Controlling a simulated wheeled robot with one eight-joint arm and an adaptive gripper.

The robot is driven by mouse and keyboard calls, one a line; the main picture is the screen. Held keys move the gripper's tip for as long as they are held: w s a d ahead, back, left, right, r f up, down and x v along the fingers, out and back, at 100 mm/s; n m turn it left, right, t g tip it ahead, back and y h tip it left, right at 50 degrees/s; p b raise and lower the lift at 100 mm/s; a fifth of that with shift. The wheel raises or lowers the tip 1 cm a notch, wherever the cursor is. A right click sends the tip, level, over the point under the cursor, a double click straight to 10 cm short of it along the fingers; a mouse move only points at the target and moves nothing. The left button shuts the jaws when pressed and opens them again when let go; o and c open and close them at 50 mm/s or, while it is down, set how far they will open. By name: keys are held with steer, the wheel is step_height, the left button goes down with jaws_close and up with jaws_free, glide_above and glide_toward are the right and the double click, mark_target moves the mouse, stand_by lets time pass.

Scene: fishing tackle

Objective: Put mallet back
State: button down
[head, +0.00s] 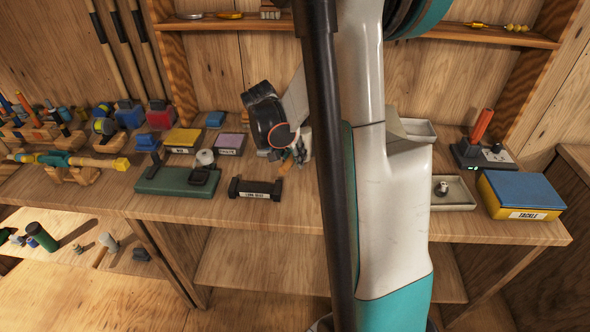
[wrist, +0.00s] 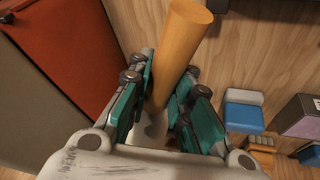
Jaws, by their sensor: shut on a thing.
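In the wrist view my gripper (wrist: 168,78) is shut around a smooth orange-brown wooden cylinder, which looks like the handle of the mallet (wrist: 182,35). A pale part shows low between the fingers; whether it is the mallet's head I cannot tell. In the head view my gripper (head: 296,153) is over the bench, behind the black labelled rest (head: 255,189), and a small orange bit of the held thing shows below it. My arm hides much of the bench's middle. The mallet's resting place is not clearly identifiable.
A green base (head: 176,181) with dark posts stands left of the black rest. Yellow (head: 183,139) and purple (head: 230,142) boxes stand behind. Right are a grey tray (head: 453,194), a device with an orange stick (head: 481,128) and a blue-topped tackle box (head: 522,195).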

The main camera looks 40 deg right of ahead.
steer(key=shift+f+b, duration=0.7)
steer(key=shift+f, duration=1.3)
steer(key=shift+f, duration=0.15)
steer(key=c, duration=1.4)
jaws_free()
steer(key=shift+c, duration=0.2)
steer(key=p+v, duration=0.4)
steer(key=v, duration=0.8)
